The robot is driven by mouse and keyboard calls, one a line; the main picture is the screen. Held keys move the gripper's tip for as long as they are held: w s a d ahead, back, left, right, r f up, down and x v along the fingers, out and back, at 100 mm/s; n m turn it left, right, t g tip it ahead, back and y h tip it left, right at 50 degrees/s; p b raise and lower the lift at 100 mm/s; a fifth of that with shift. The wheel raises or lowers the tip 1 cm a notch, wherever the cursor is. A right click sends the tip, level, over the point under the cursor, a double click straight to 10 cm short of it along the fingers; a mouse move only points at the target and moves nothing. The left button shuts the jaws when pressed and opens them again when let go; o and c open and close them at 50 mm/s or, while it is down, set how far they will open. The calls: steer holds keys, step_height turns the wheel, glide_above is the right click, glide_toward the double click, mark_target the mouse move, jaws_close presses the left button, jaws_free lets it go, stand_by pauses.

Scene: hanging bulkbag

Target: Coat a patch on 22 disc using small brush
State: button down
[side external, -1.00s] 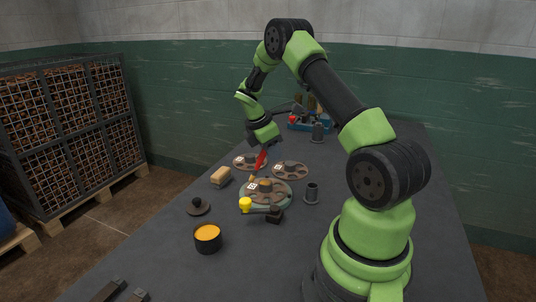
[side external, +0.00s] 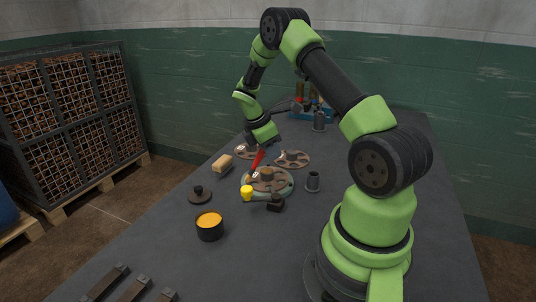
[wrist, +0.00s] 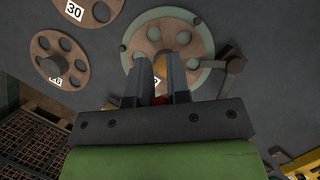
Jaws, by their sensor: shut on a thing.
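My gripper (side external: 262,146) is shut on the small brush (side external: 257,161), which has a red handle and points down at a slant over the left part of a brown disc (side external: 268,177). The disc lies on a round pale green plate (side external: 290,184). In the wrist view my gripper (wrist: 162,82) covers part of this disc (wrist: 196,38) and most of its white label, so I cannot read the number. An orange-yellow tip shows between the fingers. I cannot tell whether the bristles touch the disc. A black pot of orange coating (side external: 209,221) stands at the front left.
Two other discs lie behind, labelled 30 (wrist: 74,11) and 26 (wrist: 55,80).

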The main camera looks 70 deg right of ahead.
steer(key=shift+d, duration=0.85)
steer(key=shift+r, duration=0.2)
step_height(320, 180, up, 11)
steer(key=shift+f, duration=0.2)
steer(key=s+d+r+g+h, duration=0.1)
steer(key=s+d+r+h, duration=0.1)
steer(key=s+d+r, duration=0.15)
steer(key=shift+m, duration=0.4)
steer(key=shift+w+a+f, duration=0.1)
steer(key=shift+a+f, duration=0.05)
steer(key=shift+f, duration=1.85)
